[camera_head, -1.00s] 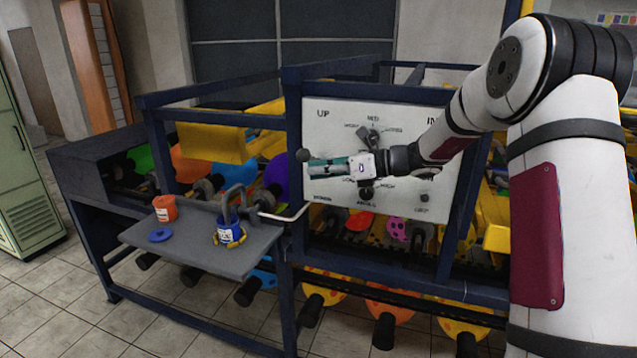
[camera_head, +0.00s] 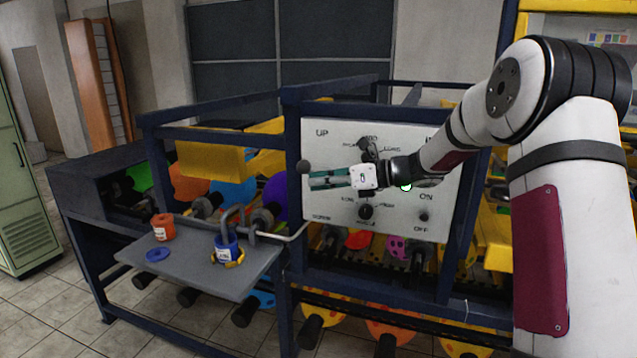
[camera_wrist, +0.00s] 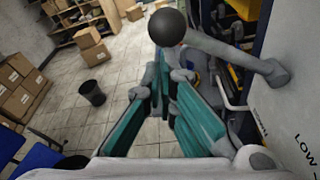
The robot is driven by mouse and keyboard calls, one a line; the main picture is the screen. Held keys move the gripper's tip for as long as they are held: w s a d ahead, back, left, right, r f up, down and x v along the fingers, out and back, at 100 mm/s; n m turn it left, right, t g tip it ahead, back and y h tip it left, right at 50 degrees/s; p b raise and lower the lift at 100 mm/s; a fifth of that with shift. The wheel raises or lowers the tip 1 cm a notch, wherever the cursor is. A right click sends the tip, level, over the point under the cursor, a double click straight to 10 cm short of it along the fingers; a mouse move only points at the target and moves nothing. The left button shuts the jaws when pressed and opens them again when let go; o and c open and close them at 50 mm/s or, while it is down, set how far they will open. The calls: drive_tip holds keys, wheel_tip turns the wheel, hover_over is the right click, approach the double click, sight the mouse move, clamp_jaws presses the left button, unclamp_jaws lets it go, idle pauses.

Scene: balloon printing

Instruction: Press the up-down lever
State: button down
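The up-down lever is a grey rod with a black ball knob (camera_head: 304,167) at the left edge of the white control panel (camera_head: 330,133), near the UP label. In the wrist view the knob (camera_wrist: 167,27) is at the top, just beyond the fingertips, and its rod runs right to the panel. My gripper (camera_head: 312,180) points left along the panel front, its fingertips just below and right of the knob in the head view. In the wrist view its teal fingers (camera_wrist: 160,68) converge to almost no gap at the tips, with nothing held. Contact with the knob cannot be made out.
A grey shelf (camera_head: 185,262) at left holds an orange cup (camera_head: 162,228), a blue cup (camera_head: 228,252) and a blue ring (camera_head: 158,255). Dark blue frame posts (camera_head: 292,200) border the panel. Floor left of the machine is open; the wrist view shows a black bin (camera_wrist: 92,92).

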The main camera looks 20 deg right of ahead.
drive_tip(key=v, duration=0.7)
drive_tip(key=shift+d, duration=0.15)
drive_tip(key=shift+s+r, duration=0.1)
